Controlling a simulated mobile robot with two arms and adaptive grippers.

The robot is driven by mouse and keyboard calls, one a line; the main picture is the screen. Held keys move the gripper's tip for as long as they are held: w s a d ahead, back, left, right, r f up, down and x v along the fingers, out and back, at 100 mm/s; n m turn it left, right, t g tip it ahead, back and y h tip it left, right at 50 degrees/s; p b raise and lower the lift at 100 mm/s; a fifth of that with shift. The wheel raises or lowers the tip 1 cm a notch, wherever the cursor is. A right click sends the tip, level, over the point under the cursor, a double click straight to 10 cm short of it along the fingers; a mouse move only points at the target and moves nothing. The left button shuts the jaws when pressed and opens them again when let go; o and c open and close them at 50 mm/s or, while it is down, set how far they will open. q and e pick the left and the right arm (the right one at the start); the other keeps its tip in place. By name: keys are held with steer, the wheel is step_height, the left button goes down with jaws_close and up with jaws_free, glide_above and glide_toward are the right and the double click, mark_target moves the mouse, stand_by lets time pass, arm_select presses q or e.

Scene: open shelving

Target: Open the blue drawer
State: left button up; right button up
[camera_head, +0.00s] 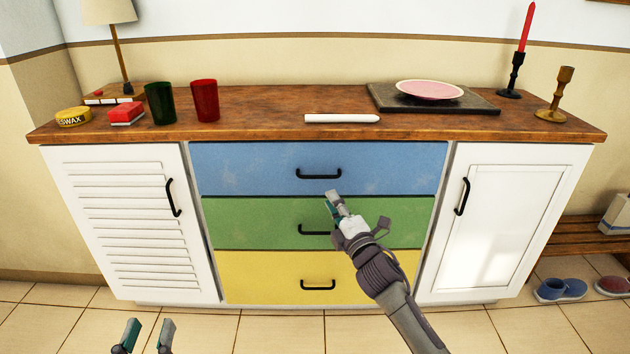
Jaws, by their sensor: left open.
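The blue drawer (250,168) is the top one of three drawers in the middle of the cabinet, and it looks shut. Its black bar handle (319,176) is in plain view. My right gripper (333,200) is in front of the drawers, a little below and right of that handle and apart from it in the picture. It points up and left; its fingers are too close together in this view to tell open from shut. My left gripper (146,330) is low at the left, in front of the floor. Its two fingers are apart, with nothing between them.
The green drawer (250,225) and yellow drawer (260,275) are below, both shut. White doors stand at the left (125,220) and right (505,225). The wooden top (270,105) carries cups, a white candle (342,118), a plate (430,89) and candlesticks.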

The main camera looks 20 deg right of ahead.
mark_target(317, 177)
steer(key=b+x, duration=0.2)
steer(key=x, duration=0.7)
steer(key=shift+w+f, duration=0.15)
steer(key=shift+w, duration=0.2)
arm_select(q)
steer(key=s+r+t+h, duration=0.2)
steer(key=s+r+t, duration=0.2)
steer(key=r+t, duration=0.3)
steer(key=shift+s+d+r+h, duration=0.25)
steer(key=shift+r+h, duration=0.15)
steer(key=shift+r, duration=0.95)
arm_select(e)
steer(key=shift+w, duration=0.25)
jaws_close()
